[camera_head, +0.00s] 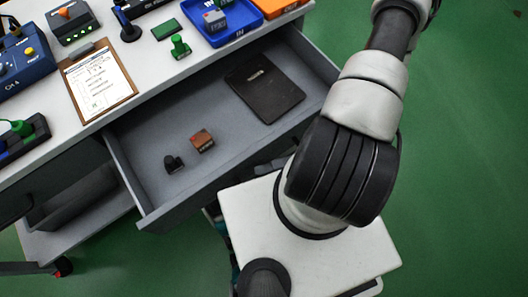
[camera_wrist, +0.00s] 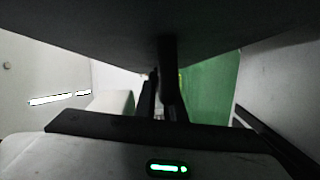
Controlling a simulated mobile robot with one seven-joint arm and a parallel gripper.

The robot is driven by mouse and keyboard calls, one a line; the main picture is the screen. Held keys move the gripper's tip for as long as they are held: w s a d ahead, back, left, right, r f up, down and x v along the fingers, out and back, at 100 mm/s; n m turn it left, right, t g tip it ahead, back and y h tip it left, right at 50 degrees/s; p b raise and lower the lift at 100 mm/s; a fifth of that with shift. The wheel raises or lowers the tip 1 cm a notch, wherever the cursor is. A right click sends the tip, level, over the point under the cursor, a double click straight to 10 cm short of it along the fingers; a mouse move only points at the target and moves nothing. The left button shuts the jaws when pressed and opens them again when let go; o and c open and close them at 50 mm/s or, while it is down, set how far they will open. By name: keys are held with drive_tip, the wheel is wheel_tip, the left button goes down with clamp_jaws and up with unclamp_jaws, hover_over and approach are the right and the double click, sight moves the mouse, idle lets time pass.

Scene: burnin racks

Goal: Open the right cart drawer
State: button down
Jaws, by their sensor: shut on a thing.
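The cart drawer (camera_head: 143,207) is grey and stands pulled well out from under the white cart top, its inside in plain view. It holds a dark flat folder (camera_head: 264,88), a small brown block (camera_head: 202,140) and a small black piece (camera_head: 173,163). My arm reaches down past the drawer's right end, and my gripper is hidden in the head view. In the wrist view, my gripper (camera_wrist: 163,98) is shut at the drawer's handle, under a wide dark surface that fills the top. The handle itself is hard to make out there.
The cart top (camera_head: 140,55) carries a clipboard (camera_head: 98,82), a blue tray (camera_head: 246,27), a green stamp-like piece (camera_head: 180,46) and several devices. A lower shelf (camera_head: 85,232) shows below. Green floor (camera_head: 460,150) is clear to the right.

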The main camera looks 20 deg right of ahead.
drive_tip(key=c, duration=1.8)
unclamp_jaws()
drive_tip(key=shift+c, duration=0.2)
drive_tip(key=s+d+r, duration=0.1)
drive_tip(key=s+d, duration=0.1)
drive_tip(key=d, duration=1.5)
drive_tip(key=shift+d+r+p, duration=0.2)
drive_tip(key=shift+p, duration=0.25)
